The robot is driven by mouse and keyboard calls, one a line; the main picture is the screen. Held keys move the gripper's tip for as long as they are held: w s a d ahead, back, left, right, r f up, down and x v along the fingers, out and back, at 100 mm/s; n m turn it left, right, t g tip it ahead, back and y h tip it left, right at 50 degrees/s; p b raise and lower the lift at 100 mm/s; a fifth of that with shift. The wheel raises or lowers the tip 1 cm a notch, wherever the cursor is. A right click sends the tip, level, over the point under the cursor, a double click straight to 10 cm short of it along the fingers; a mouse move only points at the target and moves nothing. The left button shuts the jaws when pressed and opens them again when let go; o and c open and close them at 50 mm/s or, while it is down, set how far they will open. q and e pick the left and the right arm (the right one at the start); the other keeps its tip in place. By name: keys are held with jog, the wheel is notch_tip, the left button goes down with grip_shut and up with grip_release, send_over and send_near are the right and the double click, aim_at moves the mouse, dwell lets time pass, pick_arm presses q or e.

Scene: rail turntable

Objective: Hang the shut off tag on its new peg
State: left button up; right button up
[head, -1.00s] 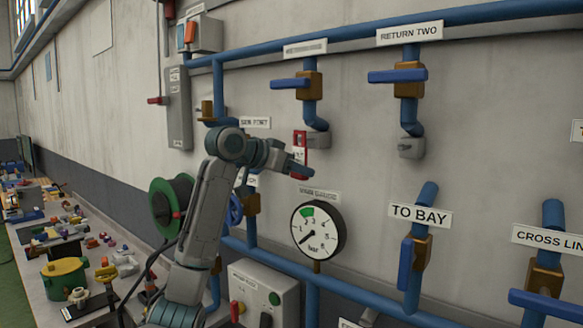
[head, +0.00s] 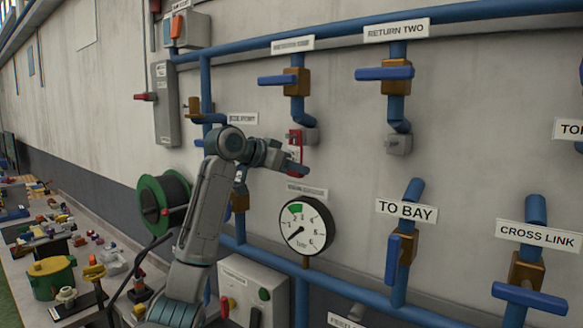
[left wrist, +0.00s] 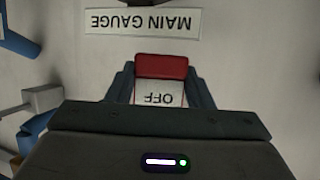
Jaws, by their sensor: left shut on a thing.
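The shut off tag (head: 296,141) is red and white and hangs upright in the head view, just above and between my left gripper's fingers. My left gripper (head: 295,166) is shut on it, in front of the wall and above the main gauge. In the left wrist view the tag (left wrist: 160,67) shows its red end and a white face reading OFF, upside down, between both fingers. A grey block (head: 309,135) at the lower end of a blue pipe is partly behind the tag. I cannot make out a peg clearly. My right gripper is not in view.
The round gauge (head: 305,228) sits below my left gripper. Blue-handled valves stand under the RETURN TWO label (head: 397,30) and by the TO BAY label (head: 406,210). A cable reel (head: 164,203) is left of my arm. A cluttered bench (head: 22,262) runs along the left.

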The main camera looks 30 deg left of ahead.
pick_arm(q)
jog(key=o, duration=1)
jog(key=b+v, duration=0.5)
jog(key=v, duration=0.6)
jog(key=shift+w+f, duration=0.1)
